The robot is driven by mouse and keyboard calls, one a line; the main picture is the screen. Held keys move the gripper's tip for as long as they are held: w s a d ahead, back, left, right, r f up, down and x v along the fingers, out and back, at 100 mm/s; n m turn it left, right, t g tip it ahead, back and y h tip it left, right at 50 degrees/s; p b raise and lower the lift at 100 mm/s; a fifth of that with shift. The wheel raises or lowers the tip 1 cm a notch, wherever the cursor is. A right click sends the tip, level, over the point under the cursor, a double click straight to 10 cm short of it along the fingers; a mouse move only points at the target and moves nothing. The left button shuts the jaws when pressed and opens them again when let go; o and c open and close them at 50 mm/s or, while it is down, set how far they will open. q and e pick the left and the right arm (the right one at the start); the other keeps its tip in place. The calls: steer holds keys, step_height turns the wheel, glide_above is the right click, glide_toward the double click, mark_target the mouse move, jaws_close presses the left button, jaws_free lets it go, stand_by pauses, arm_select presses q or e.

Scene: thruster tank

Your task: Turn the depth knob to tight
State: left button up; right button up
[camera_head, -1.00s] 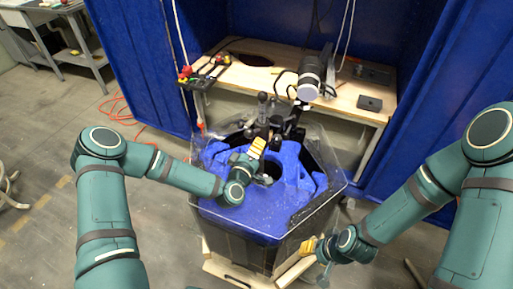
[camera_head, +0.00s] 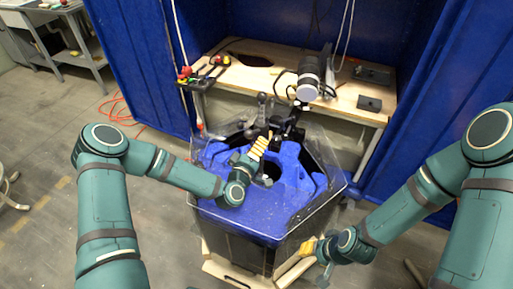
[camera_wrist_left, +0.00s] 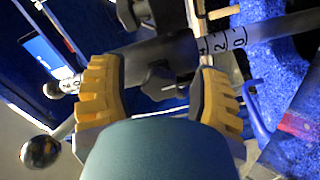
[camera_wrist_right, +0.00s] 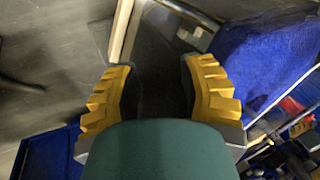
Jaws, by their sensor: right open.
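The depth knob appears to be the black winged knob (camera_wrist_left: 160,82) under a dark shaft with printed numbers (camera_wrist_left: 222,44) in the left wrist view. My left gripper (camera_wrist_left: 162,84) is open, with one yellow-padded finger on each side of the knob and a visible gap. In the head view my left gripper (camera_head: 259,148) is over the tank (camera_head: 243,220), by the black thruster mount (camera_head: 290,128); the knob is too small to make out there. My right gripper (camera_head: 312,247) is open and empty at the tank's lower right. It also shows in the right wrist view (camera_wrist_right: 160,85).
A wooden bench (camera_head: 250,80) stands behind the tank, with a grey cylinder (camera_head: 309,78) above it and red-topped controls (camera_head: 186,73) at its left. Blue curtains (camera_head: 140,60) flank the bench. A metal ball (camera_wrist_left: 40,152) shows near the left finger.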

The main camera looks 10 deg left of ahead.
arm_select(q)
steer(key=shift+s, duration=0.1)
steer(key=s, duration=0.4)
steer(key=s+a, duration=0.1)
steer(key=s, duration=0.2)
steer(key=s+a, duration=0.1)
steer(key=s, duration=0.3)
steer(key=shift+s+a, duration=0.2)
steer(key=shift+s, duration=0.1)
